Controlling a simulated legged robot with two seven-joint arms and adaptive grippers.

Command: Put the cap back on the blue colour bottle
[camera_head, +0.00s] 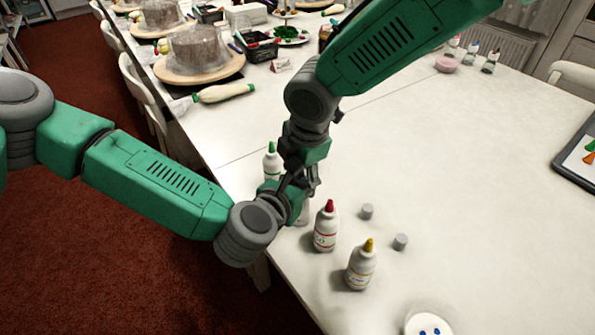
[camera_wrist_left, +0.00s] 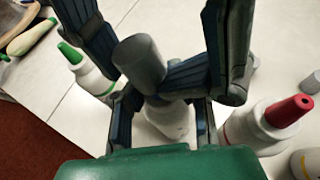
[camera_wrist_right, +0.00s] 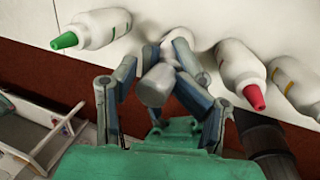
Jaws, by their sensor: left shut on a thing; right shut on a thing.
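The blue colour bottle is a white bottle (camera_wrist_left: 168,118) whose tip is hidden; its white body also shows in the right wrist view (camera_wrist_right: 182,40). My left gripper (camera_head: 287,200) is shut around the bottle. My right gripper (camera_head: 303,183) is shut on a grey cylindrical cap (camera_wrist_left: 139,64), which also shows in the right wrist view (camera_wrist_right: 155,86). The cap is over or close to the bottle's top and looks slightly tilted in the left wrist view. I cannot tell whether it is seated. In the head view the grippers hide the cap and most of the bottle.
A green-tipped bottle (camera_head: 271,163) stands behind the grippers. A red-tipped bottle (camera_head: 325,228) and a yellow-tipped bottle (camera_head: 360,267) stand in front, with two loose grey caps (camera_head: 366,211) (camera_head: 400,242) beside them.

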